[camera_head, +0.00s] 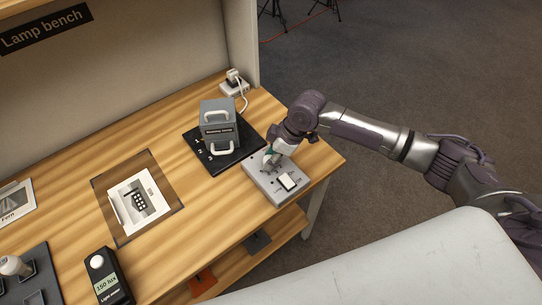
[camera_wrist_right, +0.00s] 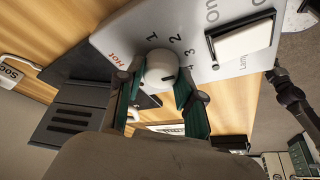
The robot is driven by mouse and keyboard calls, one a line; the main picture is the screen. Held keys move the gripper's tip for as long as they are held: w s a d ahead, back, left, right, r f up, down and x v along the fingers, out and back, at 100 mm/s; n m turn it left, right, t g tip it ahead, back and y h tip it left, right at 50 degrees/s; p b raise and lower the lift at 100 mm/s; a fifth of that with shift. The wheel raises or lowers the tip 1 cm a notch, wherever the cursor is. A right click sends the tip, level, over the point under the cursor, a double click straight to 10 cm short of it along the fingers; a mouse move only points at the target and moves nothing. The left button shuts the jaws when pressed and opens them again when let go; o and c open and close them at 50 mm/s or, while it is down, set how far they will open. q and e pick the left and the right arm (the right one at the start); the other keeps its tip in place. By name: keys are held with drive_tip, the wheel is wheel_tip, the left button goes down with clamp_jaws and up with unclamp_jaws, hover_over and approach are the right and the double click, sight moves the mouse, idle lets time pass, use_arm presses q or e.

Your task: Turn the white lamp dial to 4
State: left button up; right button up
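The lamp control box (camera_head: 265,181) is a light grey panel near the bench's right edge. Its white dial (camera_wrist_right: 160,69) shows in the right wrist view, with "Hot", 1, 2 and 3 printed around it. A dark mark on the dial points to the lower right, past the 3. My right gripper (camera_wrist_right: 160,82) has its green-padded fingers on both sides of the dial, seemingly touching it. In the head view the right gripper (camera_head: 271,157) covers the dial. A white rocker switch (camera_wrist_right: 243,39) sits beside the dial. My left gripper is out of view.
A grey lamp box (camera_head: 218,123) on a black base (camera_head: 222,158) stands just left of the panel. A power socket (camera_head: 234,88) with a cable is behind. A photo sheet (camera_head: 139,204) and a light meter (camera_head: 106,275) lie further left.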

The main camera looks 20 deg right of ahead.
drive_tip(key=c, duration=0.3)
drive_tip(key=shift+r+m+p, duration=0.15)
drive_tip(key=shift+m+p, duration=0.15)
drive_tip(key=shift+p, duration=0.25)
drive_tip(key=m+p, duration=0.2)
drive_tip(key=p, duration=0.1)
drive_tip(key=m+t+h+p, duration=0.1)
drive_tip(key=m+p, duration=0.1)
drive_tip(key=p, duration=0.2)
drive_tip(key=shift+s+a+r+m+t, duration=0.15)
drive_tip(key=shift+m+t, duration=0.15)
drive_tip(key=shift+m, duration=0.1)
drive_tip(key=shift+f+m+t+h+p, duration=0.25)
drive_tip(key=shift+m+t+h+p, duration=0.2)
drive_tip(key=shift+m+p, duration=0.8)
drive_tip(key=o, duration=1.2)
drive_tip(key=shift+c, duration=0.2)
drive_tip(key=v, duration=1.2)
